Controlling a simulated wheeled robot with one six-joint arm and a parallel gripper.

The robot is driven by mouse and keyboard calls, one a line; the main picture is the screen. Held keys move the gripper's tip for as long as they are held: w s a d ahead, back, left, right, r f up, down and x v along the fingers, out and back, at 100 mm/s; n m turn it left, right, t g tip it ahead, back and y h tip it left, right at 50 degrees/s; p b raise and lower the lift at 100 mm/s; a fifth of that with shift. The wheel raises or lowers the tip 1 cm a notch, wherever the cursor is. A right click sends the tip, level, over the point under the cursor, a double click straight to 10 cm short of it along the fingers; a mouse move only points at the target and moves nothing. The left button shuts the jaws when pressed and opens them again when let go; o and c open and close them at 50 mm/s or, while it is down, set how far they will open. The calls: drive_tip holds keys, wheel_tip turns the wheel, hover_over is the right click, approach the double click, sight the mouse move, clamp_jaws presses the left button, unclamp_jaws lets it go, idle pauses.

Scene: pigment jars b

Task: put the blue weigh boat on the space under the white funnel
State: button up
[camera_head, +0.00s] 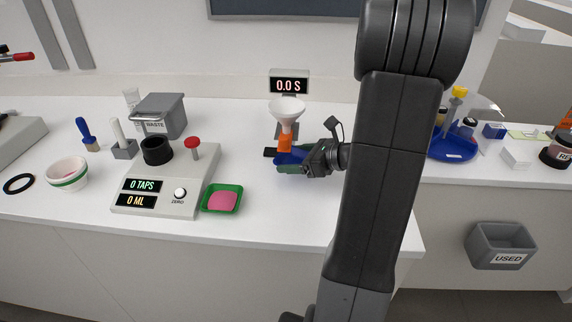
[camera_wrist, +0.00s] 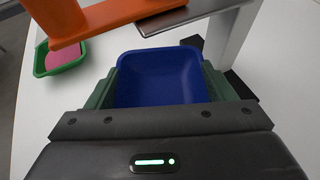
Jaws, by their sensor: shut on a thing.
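The blue weigh boat (camera_wrist: 160,78) is between the two fingers of my gripper (camera_wrist: 160,95), which is shut on it. In the head view only a bit of the blue boat (camera_head: 291,157) shows past my gripper (camera_head: 296,163). The white funnel (camera_head: 287,108) sits on a stand, with an orange part (camera_head: 285,142) below its spout. The boat is under or just beside that orange part. In the wrist view the orange part (camera_wrist: 125,18) crosses above the boat's far left side. I cannot tell if the boat touches the stand's base, which is mostly hidden.
A green tray (camera_head: 235,205) with a pink pad stands left of my gripper; it also shows in the wrist view (camera_wrist: 62,64). The tap counter (camera_head: 165,190) stands further left. The grey stand post (camera_wrist: 228,38) rises close behind the boat. The counter in front is clear.

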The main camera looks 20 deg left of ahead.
sight(286, 162)
drive_tip(key=shift+w+a, duration=0.2)
drive_tip(key=shift+a, duration=1.2)
drive_tip(key=shift+f, duration=1.75)
drive_tip(key=shift+d, duration=0.1)
drive_tip(key=shift+f, duration=0.2)
drive_tip(key=o, duration=0.7)
drive_tip(key=shift+o, duration=0.2)
drive_tip(key=shift+r, duration=0.1)
drive_tip(key=shift+r, duration=0.2)
drive_tip(key=v, duration=1.2)
drive_tip(key=shift+f, duration=0.1)
